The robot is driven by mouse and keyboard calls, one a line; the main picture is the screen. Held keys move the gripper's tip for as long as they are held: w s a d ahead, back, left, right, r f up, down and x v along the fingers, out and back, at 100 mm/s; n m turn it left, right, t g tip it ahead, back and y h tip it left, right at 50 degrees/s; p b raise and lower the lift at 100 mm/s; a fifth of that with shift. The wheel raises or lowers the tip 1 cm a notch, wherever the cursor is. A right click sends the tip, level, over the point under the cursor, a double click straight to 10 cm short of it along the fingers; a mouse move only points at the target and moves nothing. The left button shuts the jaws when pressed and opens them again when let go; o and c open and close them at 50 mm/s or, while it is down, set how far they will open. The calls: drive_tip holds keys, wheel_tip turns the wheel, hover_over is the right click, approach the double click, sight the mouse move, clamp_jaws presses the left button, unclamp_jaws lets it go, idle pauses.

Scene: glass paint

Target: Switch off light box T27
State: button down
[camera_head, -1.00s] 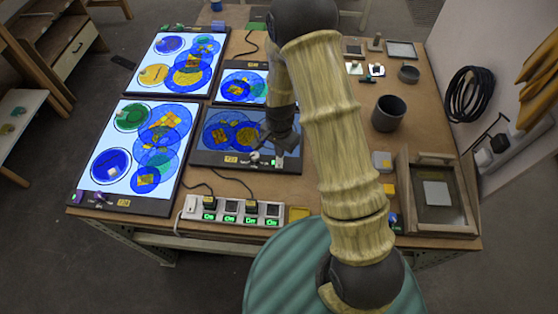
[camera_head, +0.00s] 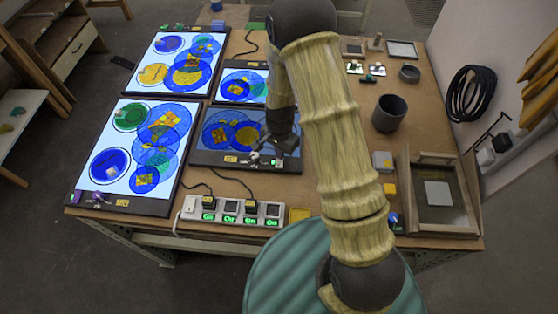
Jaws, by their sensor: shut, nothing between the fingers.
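A dim light box (camera_head: 210,158) lies in the middle of the table. Its yellow label (camera_head: 230,159) is too small to read surely but may say T27. Its panel is grey-blue and much darker than the other boxes, with blue and yellow round pieces on it. My gripper (camera_head: 274,151) is shut and empty over the right part of this front edge, close to the knob. Whether it touches anything is unclear.
Two large lit boxes (camera_head: 101,146) (camera_head: 157,86) lie at left, and a smaller lit box (camera_head: 262,71) behind the dim one. A power strip (camera_head: 231,209) with several green "On" displays is in front. A dark cup (camera_head: 389,113) and framed tray (camera_head: 440,223) stand at right.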

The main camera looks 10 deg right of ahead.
drive_tip(key=shift+f, duration=0.25)
drive_tip(key=shift+r, duration=0.1)
drive_tip(key=shift+r+p, duration=2.5)
drive_tip(key=shift+r, duration=1)
drive_tip(key=s+d+r+n+t+b, duration=0.1)
drive_tip(key=s+d+r+n, duration=0.3)
drive_tip(key=s+r, duration=0.2)
drive_tip(key=s+d+r+n+t+b, duration=0.1)
drive_tip(key=s+d+r+n, duration=0.3)
drive_tip(key=r, duration=0.7)
drive_tip(key=shift+s+d+r+t, duration=0.3)
drive_tip(key=shift+s+d, duration=0.4)
drive_tip(key=shift+s, duration=0.55)
